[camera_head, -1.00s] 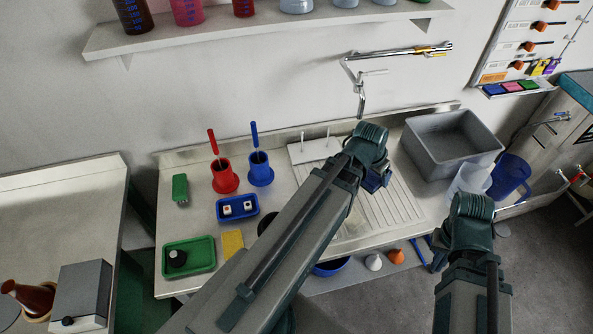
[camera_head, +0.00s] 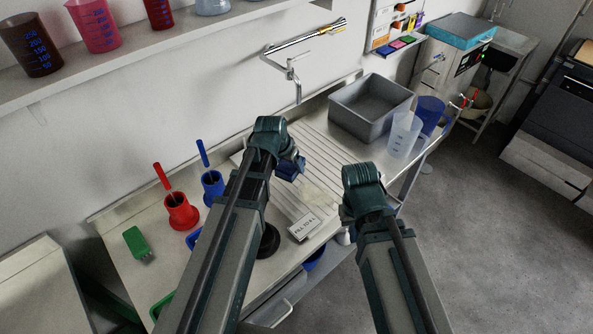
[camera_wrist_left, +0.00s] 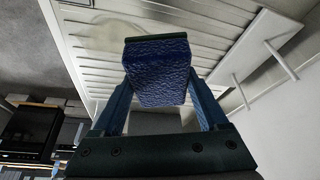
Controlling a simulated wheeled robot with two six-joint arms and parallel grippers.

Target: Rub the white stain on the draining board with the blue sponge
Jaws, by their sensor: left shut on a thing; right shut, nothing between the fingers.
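The blue sponge (camera_wrist_left: 158,72) is held between the two fingers of my left gripper (camera_wrist_left: 160,90) in the left wrist view. In the head view the sponge (camera_head: 288,170) is a small dark-blue shape at the end of my left arm, over the ribbed draining board (camera_head: 322,160). The board's grooves also show in the left wrist view. A pale, whitish rounded patch (camera_wrist_left: 103,30), apparently the stain, lies on the board beside the sponge. Whether the sponge touches the board is unclear. My right gripper (camera_head: 347,214) is low, near the counter's front edge, its fingers mostly hidden.
A grey basin (camera_head: 370,108), clear beaker (camera_head: 404,135) and blue jug (camera_head: 430,115) stand at the right. A tap (camera_head: 292,75) projects from the wall. Red (camera_head: 181,212) and blue (camera_head: 212,187) holders with tools stand left. A small labelled plate (camera_head: 305,226) lies near the front.

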